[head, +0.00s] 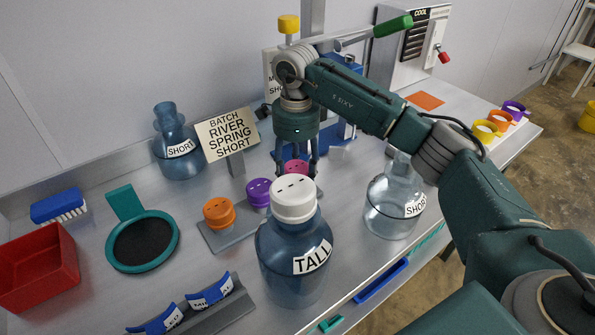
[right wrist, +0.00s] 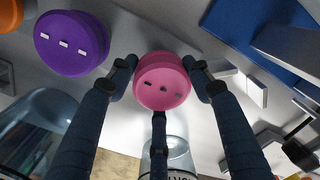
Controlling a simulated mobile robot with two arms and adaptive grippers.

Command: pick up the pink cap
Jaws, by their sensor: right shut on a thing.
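The pink cap (head: 297,167) stands in the row of caps behind the tall jug, partly hidden by my fingers and the white cap. My right gripper (head: 296,168) reaches down over it from above. In the right wrist view the pink cap (right wrist: 162,85) sits between my right gripper's fingers (right wrist: 161,88), two at its sides and one below. The fingers are shut on it. I cannot tell whether it is clear of the surface under it. My left gripper is not in view.
A purple cap (head: 258,192) and an orange cap (head: 219,212) stand left on a grey strip (head: 239,236). A tall blue jug (head: 292,262) with a white cap (head: 293,197) stands in front. A clear short jug (head: 388,212) is at right, a sign (head: 227,135) behind.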

